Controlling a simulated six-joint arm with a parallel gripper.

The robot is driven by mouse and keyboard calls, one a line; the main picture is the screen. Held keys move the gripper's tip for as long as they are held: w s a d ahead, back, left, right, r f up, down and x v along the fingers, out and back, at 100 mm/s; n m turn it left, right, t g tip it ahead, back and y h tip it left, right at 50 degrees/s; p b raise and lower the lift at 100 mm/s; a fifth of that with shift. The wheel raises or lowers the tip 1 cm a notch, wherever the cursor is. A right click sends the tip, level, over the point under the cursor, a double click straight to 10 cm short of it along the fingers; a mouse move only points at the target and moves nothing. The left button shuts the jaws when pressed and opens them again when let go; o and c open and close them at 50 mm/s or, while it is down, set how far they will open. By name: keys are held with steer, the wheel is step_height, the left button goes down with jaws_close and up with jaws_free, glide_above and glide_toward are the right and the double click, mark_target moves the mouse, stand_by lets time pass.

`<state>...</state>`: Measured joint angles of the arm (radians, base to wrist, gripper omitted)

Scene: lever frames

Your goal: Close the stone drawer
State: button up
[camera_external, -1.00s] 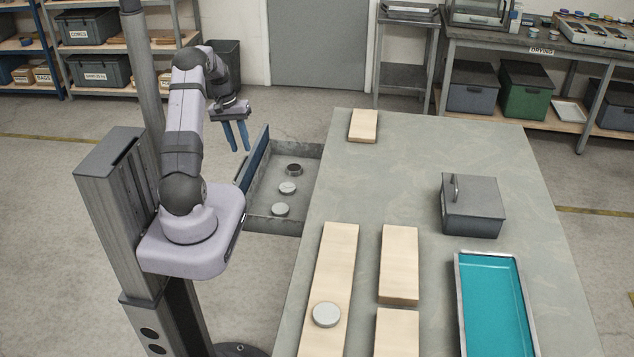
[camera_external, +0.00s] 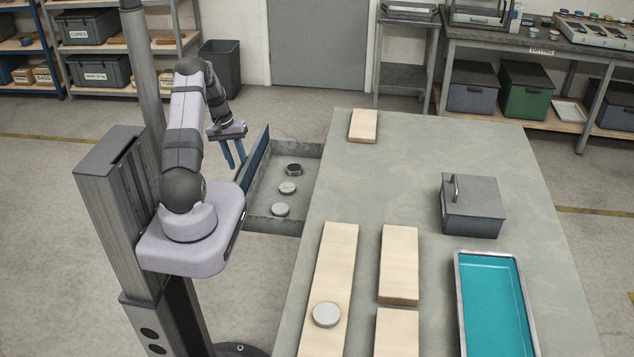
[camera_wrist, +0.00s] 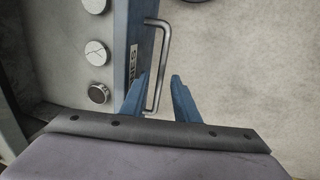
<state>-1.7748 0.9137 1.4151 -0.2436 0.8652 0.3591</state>
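The stone drawer (camera_external: 268,222) is open and sticks out from the table's left side. Its blue front panel (camera_external: 257,160) has a metal bar handle (camera_wrist: 164,50) and lettering, partly hidden, in the wrist view. Inside lie a dark round piece (camera_external: 294,169) and two pale stone discs, one cracked (camera_external: 288,188), one plain (camera_external: 280,209). My gripper (camera_external: 235,162) is open and empty, on the outer side of the front panel. In the wrist view, my fingertips (camera_wrist: 160,76) are on either side of the handle's near part; I cannot tell whether they touch it.
The grey table (camera_external: 350,170) carries pale boards (camera_external: 340,265), a disc (camera_external: 326,314), a lidded grey box (camera_external: 472,208) and a teal-filled tray (camera_external: 494,300). The floor beyond the drawer is clear. A bin (camera_external: 220,68) and shelves stand at the back.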

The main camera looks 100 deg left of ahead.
steer(key=shift+f, duration=0.3)
jaws_close()
steer(key=shift+w, duration=0.1)
steer(key=w, duration=2.2)
steer(key=shift+w, duration=0.35)
jaws_free()
